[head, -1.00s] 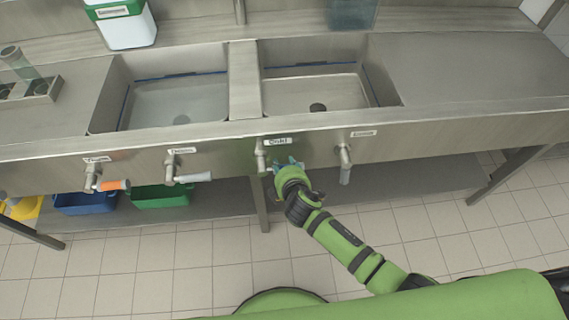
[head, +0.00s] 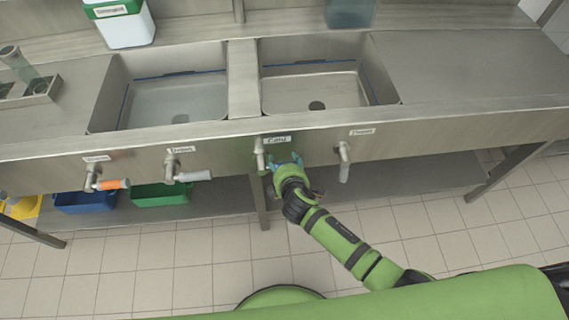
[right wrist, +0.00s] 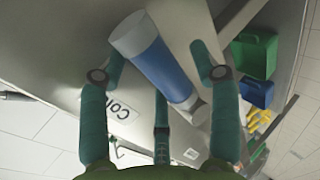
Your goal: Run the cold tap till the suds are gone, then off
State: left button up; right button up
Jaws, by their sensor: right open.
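The tap labelled Cold (head: 260,155) is on the sink's front panel, and its label (head: 277,140) is just above. My right gripper (head: 287,162) is at this tap and hides most of its handle in the head view. In the right wrist view the blue handle (right wrist: 165,70) with a pale grey end lies between the open fingers of my right gripper (right wrist: 158,60); I cannot tell whether they touch it. The left basin (head: 206,106) has a smooth grey floor or water surface. The right basin (head: 285,97) shows a dark drain. I see no clear suds or stream. My left gripper is out of view.
An orange handle (head: 115,184) and a pale drain handle (head: 193,176) are to the left. Another handle (head: 344,165) hangs close on the right. Blue (head: 85,202) and green (head: 160,195) bins are on the lower shelf. The floor in front is clear.

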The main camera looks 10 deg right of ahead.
jog(key=v, duration=1.2)
dwell(0.3)
